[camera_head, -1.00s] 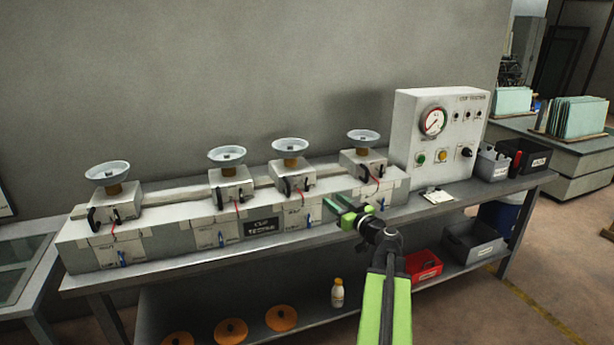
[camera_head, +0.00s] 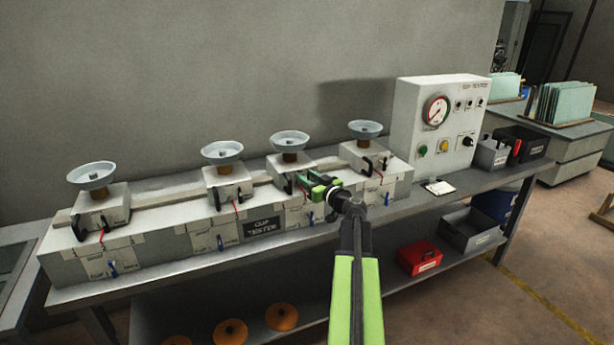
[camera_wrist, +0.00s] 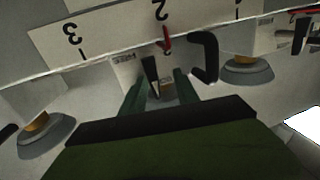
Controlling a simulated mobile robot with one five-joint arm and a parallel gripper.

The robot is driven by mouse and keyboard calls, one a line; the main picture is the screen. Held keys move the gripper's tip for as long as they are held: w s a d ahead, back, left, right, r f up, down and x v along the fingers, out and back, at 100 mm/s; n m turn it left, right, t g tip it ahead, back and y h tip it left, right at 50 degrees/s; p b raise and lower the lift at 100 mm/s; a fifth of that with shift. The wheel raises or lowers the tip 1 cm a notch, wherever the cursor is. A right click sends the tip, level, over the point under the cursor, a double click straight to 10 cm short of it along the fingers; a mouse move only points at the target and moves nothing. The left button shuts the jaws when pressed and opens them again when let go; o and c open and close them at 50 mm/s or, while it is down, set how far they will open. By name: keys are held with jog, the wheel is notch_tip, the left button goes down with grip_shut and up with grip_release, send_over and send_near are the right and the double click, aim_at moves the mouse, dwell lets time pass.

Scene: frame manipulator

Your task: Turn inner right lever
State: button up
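The third cup station from the left (camera_head: 290,166) on the cup tester has two black handles. Its left handle (camera_head: 277,182) shows in the head view and, to the right in the inverted wrist view, as a black hooked handle (camera_wrist: 207,57). My gripper (camera_head: 302,180) is at the station's right front side and hides part of it. In the wrist view my gripper (camera_wrist: 160,82) is open, its green fingers apart with the other black handle (camera_wrist: 150,75) between them. Whether they touch it is unclear. A red lever (camera_wrist: 166,41) hangs just beyond the fingers.
Other cup stations stand on both sides, at the left (camera_head: 224,180) and right (camera_head: 363,152). A control box (camera_head: 445,125) with a gauge stands at the bench's right. A red bin (camera_head: 419,258) is on the lower shelf.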

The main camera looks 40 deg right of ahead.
jog(key=shift+s, duration=0.1)
jog(key=shift+c, duration=0.4)
jog(key=shift+d, duration=0.2)
jog(key=c, duration=0.7)
jog(key=shift+s+d, duration=0.15)
grip_shut()
